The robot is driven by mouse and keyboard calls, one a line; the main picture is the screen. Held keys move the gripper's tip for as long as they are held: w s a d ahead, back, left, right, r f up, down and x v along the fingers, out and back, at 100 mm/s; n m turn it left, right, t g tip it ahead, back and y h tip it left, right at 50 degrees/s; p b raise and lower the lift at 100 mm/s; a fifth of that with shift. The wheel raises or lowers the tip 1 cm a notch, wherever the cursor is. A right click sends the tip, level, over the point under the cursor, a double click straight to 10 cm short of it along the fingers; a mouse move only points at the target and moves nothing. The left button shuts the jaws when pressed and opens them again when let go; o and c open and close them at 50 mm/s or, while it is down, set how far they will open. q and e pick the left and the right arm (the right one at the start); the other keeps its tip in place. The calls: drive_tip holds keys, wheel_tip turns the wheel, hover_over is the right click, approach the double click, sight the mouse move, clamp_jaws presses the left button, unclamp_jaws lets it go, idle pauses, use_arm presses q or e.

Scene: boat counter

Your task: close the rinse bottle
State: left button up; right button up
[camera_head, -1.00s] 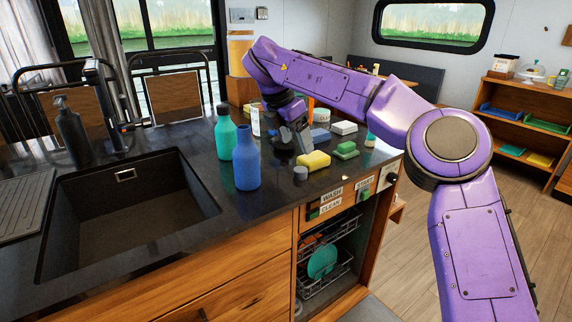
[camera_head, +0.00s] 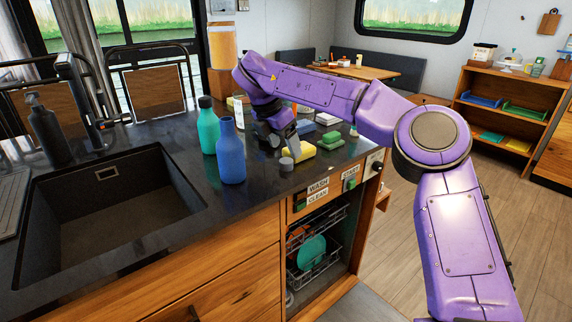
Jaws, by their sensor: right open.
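A blue bottle (camera_head: 230,152) stands upright on the dark counter, its narrow neck showing no cap. A teal bottle (camera_head: 208,126) with a dark cap stands behind it to the left. I cannot read a label on either, so which is the rinse bottle is not certain. A small grey round cap (camera_head: 286,164) lies on the counter right of the blue bottle, near the front edge. My right gripper (camera_head: 291,150) is open, pointing down just behind and above the cap; its fingertips are small and partly hidden. My left gripper is not in view.
A yellow sponge (camera_head: 304,152) lies close beside the cap, with green sponges (camera_head: 331,141) further right. A sink (camera_head: 110,215) opens at the left. Below the counter's front edge is an open dishwasher (camera_head: 318,250) with racks. Counter in front of the blue bottle is clear.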

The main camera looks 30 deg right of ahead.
sight(286, 160)
drive_tip(key=f, duration=0.3)
drive_tip(key=w+f, duration=0.1)
drive_tip(key=shift+d+f, duration=0.15)
drive_tip(key=shift+d, duration=0.25)
drive_tip(key=shift+d+f, duration=0.2)
drive_tip(key=shift+f, duration=0.25)
drive_tip(key=c, duration=1.1)
